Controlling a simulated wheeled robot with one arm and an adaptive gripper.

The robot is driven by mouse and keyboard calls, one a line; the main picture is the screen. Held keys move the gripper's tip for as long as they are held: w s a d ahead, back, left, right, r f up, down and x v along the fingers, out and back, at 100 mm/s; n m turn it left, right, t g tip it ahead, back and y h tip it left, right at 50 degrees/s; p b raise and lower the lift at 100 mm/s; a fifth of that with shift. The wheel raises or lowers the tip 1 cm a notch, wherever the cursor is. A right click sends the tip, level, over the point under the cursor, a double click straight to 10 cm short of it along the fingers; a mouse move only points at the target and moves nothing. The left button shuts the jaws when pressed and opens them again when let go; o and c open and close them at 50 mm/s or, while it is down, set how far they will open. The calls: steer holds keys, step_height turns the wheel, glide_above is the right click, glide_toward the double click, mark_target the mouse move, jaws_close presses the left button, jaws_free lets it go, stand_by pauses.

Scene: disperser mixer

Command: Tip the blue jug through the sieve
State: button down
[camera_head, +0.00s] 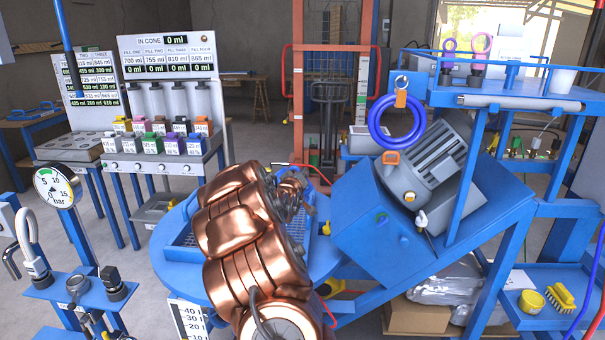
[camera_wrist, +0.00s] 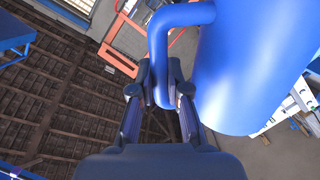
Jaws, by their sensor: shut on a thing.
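My gripper (camera_wrist: 162,100) is shut on the handle of the blue jug (camera_wrist: 245,65) in the wrist view. The handle (camera_wrist: 158,55) passes between the two dark fingers, and the large blue body stands to their right. In the head view my copper-coloured arm fills the middle and I cannot make out the jug. A round blue top (camera_head: 165,262) with a mesh-like grid (camera_head: 187,240) lies partly hidden behind my arm. This grid may be the sieve, but I cannot tell for sure. What is inside the jug is not visible.
A blue frame with a grey motor (camera_head: 428,165) stands right of my arm, with a blue ring (camera_head: 398,120) above it. A dispensing stand (camera_head: 165,90) with coloured blocks is at the left. A pressure gauge (camera_head: 57,187) is at the near left. A blue shelf (camera_head: 545,310) is at the right.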

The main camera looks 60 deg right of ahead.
mark_target(279, 175)
steer(key=shift+w+a+r+n+g+p, duration=0.15)
steer(key=shift+w+n+p, duration=0.35)
steer(key=shift+p, duration=1.2)
steer(key=shift+w+d+r+n+g+p, duration=0.15)
steer(key=shift+w+n+p, duration=0.4)
steer(key=shift+p, duration=1.1)
steer(key=shift+w+a+r+n+g+p, duration=0.25)
steer(key=shift+n+p, duration=0.4)
steer(key=shift+p, duration=1.05)
steer(key=shift+w+f+n+p, duration=0.3)
steer(key=shift+w+n+p, duration=0.25)
steer(key=shift+p, duration=0.45)
steer(key=shift+w+f+g, duration=0.25)
steer(key=shift+w+f, duration=0.05)
steer(key=shift+w, duration=0.1)
steer(key=shift+w+a+f+n+g, duration=0.1)
steer(key=shift+w+f+n, duration=0.15)
steer(key=shift+w+n, duration=0.25)
steer(key=shift+w+d+f+n+g, duration=0.1)
steer(key=shift+w+f+n, duration=0.1)
steer(key=shift+w+n, duration=0.25)
steer(key=shift+w+a+f+n+g, duration=0.1)
steer(key=shift+w+f+n, duration=0.15)
steer(key=shift+w+n, duration=0.2)
steer(key=shift+w+r, duration=0.1)
steer(key=shift+w, duration=0.2)
steer(key=shift+r, duration=2)
